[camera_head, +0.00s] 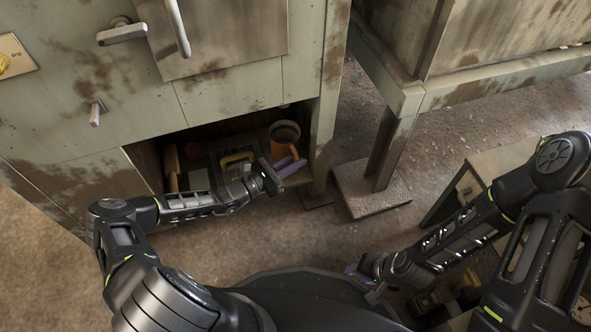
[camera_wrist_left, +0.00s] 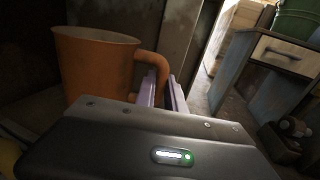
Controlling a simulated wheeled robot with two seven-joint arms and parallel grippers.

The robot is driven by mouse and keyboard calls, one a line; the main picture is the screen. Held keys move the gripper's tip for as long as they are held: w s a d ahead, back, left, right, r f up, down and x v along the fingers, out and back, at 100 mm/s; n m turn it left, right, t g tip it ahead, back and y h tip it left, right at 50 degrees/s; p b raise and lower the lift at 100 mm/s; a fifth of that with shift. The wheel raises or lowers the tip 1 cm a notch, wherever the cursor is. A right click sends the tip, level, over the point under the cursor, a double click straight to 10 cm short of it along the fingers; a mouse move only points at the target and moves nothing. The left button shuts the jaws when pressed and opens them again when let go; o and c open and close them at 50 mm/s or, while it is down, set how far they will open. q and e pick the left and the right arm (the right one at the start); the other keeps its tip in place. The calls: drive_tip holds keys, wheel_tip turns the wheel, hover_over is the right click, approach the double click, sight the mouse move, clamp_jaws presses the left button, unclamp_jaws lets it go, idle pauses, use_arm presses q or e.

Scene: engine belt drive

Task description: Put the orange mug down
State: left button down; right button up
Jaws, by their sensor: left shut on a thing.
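The orange mug (camera_head: 284,132) is inside the low open compartment of the cabinet, at its right end. It looks upright in the left wrist view (camera_wrist_left: 88,68), with its handle towards my left gripper's fingers. My left gripper (camera_head: 288,167) reaches into the compartment and is shut on the mug's handle; its purple fingers (camera_wrist_left: 163,90) also show in the left wrist view. Whether the mug's base touches the compartment floor is hidden. My right gripper (camera_head: 362,276) is low at the bottom right, away from the mug, and its opening is unclear.
The compartment holds a yellow-handled object (camera_head: 238,158) and other items left of the mug. The cabinet's side post (camera_head: 326,130) is close on the right. A table leg on a stone block (camera_head: 372,192) stands further right. Floor is open in front.

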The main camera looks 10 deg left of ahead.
use_arm(q)
drive_tip(key=shift+f+b, duration=1.05)
drive_tip(key=shift+f, duration=1.2)
drive_tip(key=shift+f, duration=0.1)
drive_tip(key=shift+f, duration=0.15)
drive_tip(key=c, duration=1.4)
unclamp_jaws()
